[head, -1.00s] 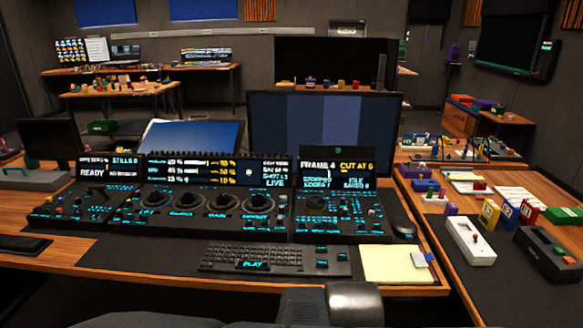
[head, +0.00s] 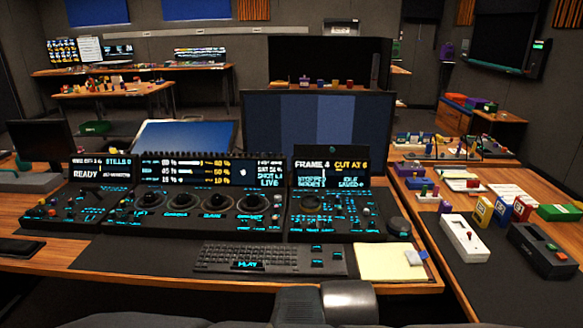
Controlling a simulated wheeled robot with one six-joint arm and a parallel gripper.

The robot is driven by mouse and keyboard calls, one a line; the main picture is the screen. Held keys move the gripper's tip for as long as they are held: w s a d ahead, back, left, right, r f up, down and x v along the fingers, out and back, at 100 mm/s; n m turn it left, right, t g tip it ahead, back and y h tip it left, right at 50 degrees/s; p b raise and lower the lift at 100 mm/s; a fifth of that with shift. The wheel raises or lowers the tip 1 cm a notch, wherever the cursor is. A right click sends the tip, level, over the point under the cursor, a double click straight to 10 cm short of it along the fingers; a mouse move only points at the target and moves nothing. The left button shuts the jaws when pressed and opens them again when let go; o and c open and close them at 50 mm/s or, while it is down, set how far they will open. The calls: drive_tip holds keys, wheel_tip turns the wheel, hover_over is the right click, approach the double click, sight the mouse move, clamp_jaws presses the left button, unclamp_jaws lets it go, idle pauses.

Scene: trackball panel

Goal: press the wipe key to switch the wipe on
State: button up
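The trackball panel (head: 210,212) stands on the desk, a wide black console with cyan-lit keys. It has several round trackballs (head: 200,201) in a row and lit displays (head: 206,172) along its back. Its right section (head: 325,212) has more small keys under a screen reading "FRAME 4" and "CUT AT 6". The key labels are too small to read, so I cannot tell which is the wipe key. A grey, rounded part of my arm shows at the bottom middle. My gripper's fingers are not in view.
A keyboard (head: 245,258) lies in front of the panel, with a yellow notepad (head: 390,262) to its right. A monitor (head: 317,135) stands behind. The right side desk holds a white box (head: 466,240), a dark box (head: 541,250) and several coloured blocks.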

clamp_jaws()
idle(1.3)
